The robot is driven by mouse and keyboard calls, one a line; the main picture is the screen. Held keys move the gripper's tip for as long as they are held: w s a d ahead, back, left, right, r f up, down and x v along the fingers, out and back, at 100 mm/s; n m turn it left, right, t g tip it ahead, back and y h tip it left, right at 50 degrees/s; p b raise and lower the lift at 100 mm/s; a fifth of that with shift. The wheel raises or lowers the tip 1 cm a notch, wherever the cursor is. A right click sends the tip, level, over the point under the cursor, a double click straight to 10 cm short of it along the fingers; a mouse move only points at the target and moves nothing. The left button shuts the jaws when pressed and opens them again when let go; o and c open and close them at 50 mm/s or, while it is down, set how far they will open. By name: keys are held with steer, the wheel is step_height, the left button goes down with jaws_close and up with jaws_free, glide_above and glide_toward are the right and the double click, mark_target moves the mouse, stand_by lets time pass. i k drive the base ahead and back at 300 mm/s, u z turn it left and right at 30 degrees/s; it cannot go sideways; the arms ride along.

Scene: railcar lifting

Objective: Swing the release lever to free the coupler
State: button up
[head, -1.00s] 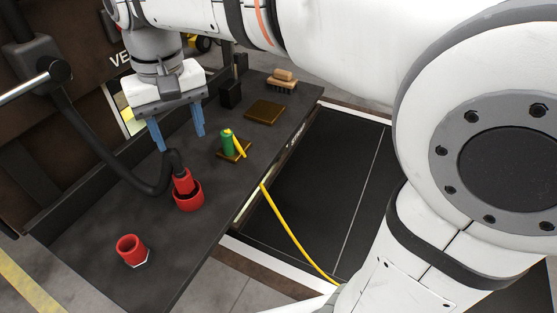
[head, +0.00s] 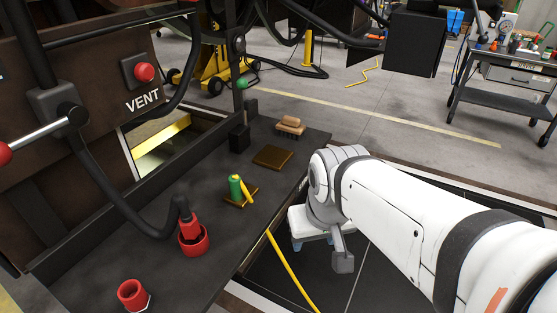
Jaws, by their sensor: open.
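A metal lever (head: 40,137) with a red ball knob (head: 4,153) sticks out to the left from a black hub on the brown railcar side. A green ball knob (head: 242,83) tops a thin upright rod above a black block (head: 239,138) at the bench's far edge. I cannot tell for certain which is the release lever, and I cannot make out the coupler. My gripper (head: 313,243), white with blue fingers, is to the right of the bench, over the dark floor mat, pointing down. It is open, empty, and apart from both levers; its fingers are partly hidden.
The dark bench (head: 105,265) holds a red socket with a hose plug (head: 191,236), an empty red cup (head: 133,295), a green cylinder (head: 235,188) and a brush (head: 290,125). A red VENT button (head: 145,72) is above. Carts stand behind.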

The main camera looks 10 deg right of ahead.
mark_target(483, 39)
steer(key=z, duration=1.4)
